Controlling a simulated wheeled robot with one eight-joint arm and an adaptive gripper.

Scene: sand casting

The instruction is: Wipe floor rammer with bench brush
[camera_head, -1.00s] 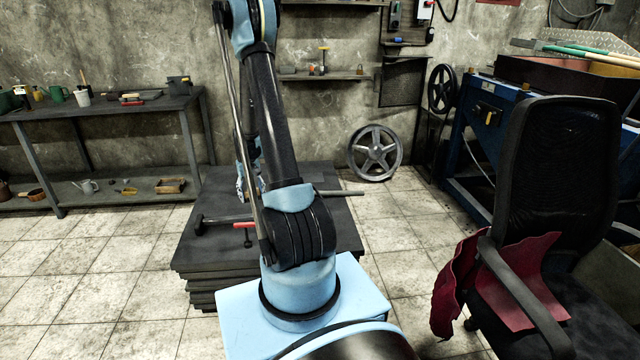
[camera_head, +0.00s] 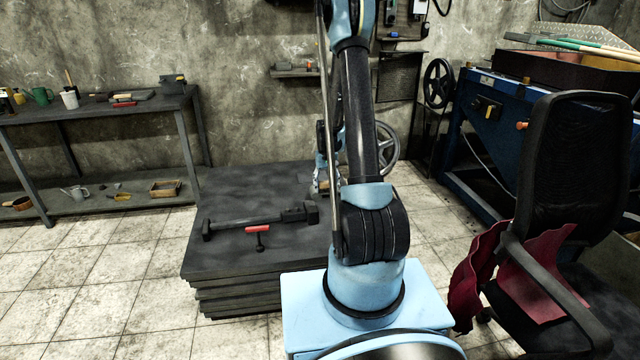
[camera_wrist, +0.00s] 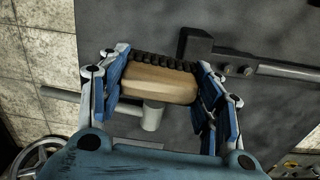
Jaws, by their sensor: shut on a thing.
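My gripper (camera_wrist: 160,90) is shut on the bench brush (camera_wrist: 158,84), a pale wooden block with dark bristles along one side. In the head view my gripper (camera_head: 323,182) is low over the back right of a dark plate stack. Beneath the brush in the wrist view is a light grey rod (camera_wrist: 75,98) with a cylinder (camera_wrist: 153,116), partly hidden. I cannot tell whether the brush touches it. A long dark tool (camera_head: 255,219) with a head at each end lies nearby; its blocky head (camera_wrist: 195,46) shows in the wrist view. Which one is the floor rammer is unclear.
A small red-handled tool (camera_head: 258,230) lies on the plate stack (camera_head: 225,265) near the dark tool. A spoked wheel (camera_head: 388,150) stands behind. A chair (camera_head: 570,170) stands at right, a workbench (camera_head: 130,106) at left. Tiled floor is free at front left.

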